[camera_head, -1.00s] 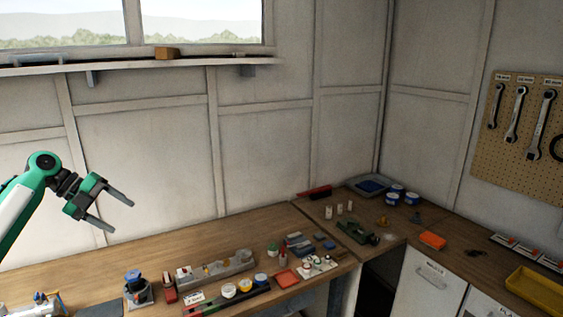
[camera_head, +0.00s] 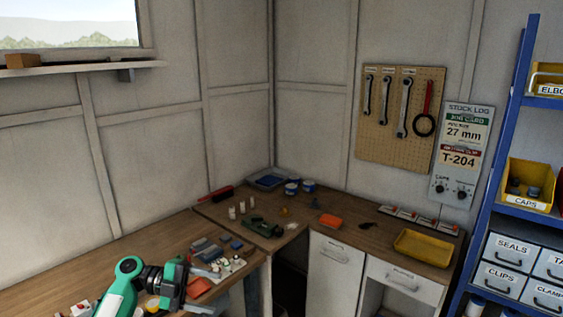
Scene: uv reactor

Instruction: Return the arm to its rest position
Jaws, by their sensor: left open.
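My left gripper (camera_head: 207,289) shows at the lower left of the head view, on a green, white and black arm. Its jaws are open and point right. I see nothing between them. In the picture it overlaps the workbench (camera_head: 150,242) and covers some of the small parts there; I cannot tell its height above the top. My right gripper is not in view.
Small parts and an orange tray (camera_head: 198,287) lie close beside the gripper in the picture. A yellow tray (camera_head: 424,246) sits on the right counter. A tool pegboard (camera_head: 400,118) hangs behind. A blue shelf rack (camera_head: 497,170) stands at the right.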

